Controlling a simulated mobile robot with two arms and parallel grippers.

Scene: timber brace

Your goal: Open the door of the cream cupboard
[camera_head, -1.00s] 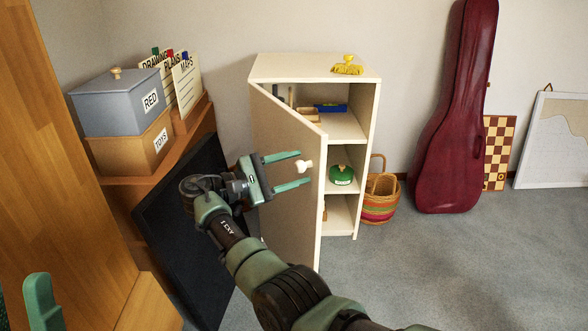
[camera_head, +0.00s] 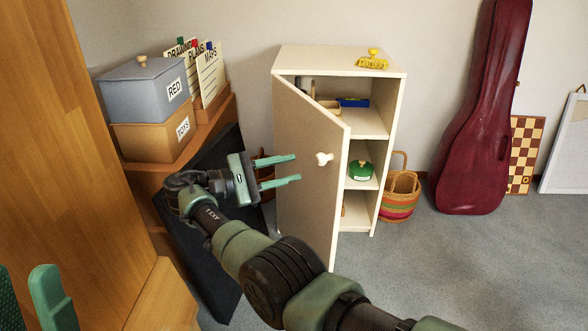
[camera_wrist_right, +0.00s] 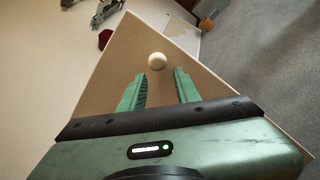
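The cream cupboard (camera_head: 340,60) stands against the wall in the head view. Its door (camera_head: 305,180) is hinged at the left and stands ajar, with the shelves showing to its right. A pale round knob (camera_head: 323,158) sits on the door's outer face; in the right wrist view the knob (camera_wrist_right: 156,60) lies just beyond the fingertips. My right gripper (camera_head: 297,168) is open and empty, left of the knob and apart from it. My left gripper (camera_head: 48,297) shows only in part at the lower left edge; its opening cannot be judged.
Inside the cupboard are a green round container (camera_head: 361,171) and a blue item (camera_head: 353,102). A yellow brush (camera_head: 372,60) lies on top. A striped basket (camera_head: 400,195) stands right of it. A dark panel (camera_head: 215,250) leans at the left. Grey floor (camera_head: 470,270) is free at the right.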

